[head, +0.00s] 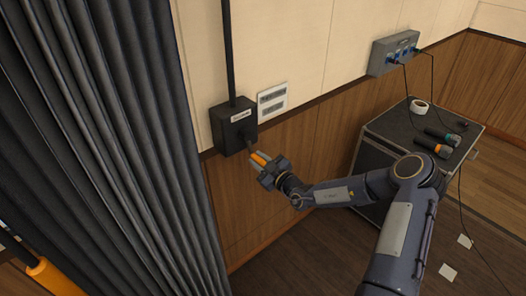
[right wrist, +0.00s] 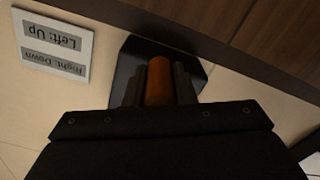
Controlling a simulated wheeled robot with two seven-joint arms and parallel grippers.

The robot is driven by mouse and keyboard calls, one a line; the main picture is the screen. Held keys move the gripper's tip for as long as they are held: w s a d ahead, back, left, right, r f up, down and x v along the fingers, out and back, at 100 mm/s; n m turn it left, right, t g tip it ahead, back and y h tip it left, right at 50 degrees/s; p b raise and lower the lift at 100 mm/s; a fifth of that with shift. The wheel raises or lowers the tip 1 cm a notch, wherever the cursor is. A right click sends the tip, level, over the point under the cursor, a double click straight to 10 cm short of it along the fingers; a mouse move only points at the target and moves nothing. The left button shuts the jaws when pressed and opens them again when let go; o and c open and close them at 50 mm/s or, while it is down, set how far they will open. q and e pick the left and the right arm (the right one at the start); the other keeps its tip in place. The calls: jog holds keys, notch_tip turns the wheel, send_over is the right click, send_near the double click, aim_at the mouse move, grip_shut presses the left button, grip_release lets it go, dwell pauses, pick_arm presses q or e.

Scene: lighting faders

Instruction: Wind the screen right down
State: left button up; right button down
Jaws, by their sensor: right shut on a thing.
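A black winch box (head: 233,125) is fixed on the wall, with a dark vertical pole (head: 229,50) rising from its top. A short crank with an orange handle (head: 259,158) sticks out at its lower right. My right gripper (head: 259,160) is shut on the orange handle. In the right wrist view the handle (right wrist: 159,82) stands between the two fingers, with the black box (right wrist: 130,60) behind it. A sign (right wrist: 54,45) beside the box reads "Left: Up" and "Right: Down", upside down in that view. The screen is not identifiable. My left gripper is not in view.
A dark pleated curtain (head: 110,150) hangs at the left. A black case (head: 385,135) at the right holds microphones (head: 433,148) and a tape roll (head: 419,106). A grey socket box (head: 395,52) with cables is on the wall. Papers (head: 448,271) lie on the floor.

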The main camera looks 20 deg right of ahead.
jog(key=shift+s+a+r+m, duration=0.1)
jog(key=shift+a+r+m, duration=0.05)
jog(key=shift+a+m, duration=0.15)
jog(key=shift+s+a+p, duration=0.15)
jog(key=shift+a+p, duration=0.3)
jog(key=shift+p, duration=0.1)
jog(key=shift+a, duration=0.15)
jog(key=c, duration=1.2)
grip_release()
jog(key=shift+a, duration=0.1)
jog(key=shift+s+d+f, duration=0.15)
jog(key=shift+d+f, duration=0.05)
jog(key=b+v, duration=0.1)
jog(key=v, duration=0.6)
jog(key=shift+s, duration=0.3)
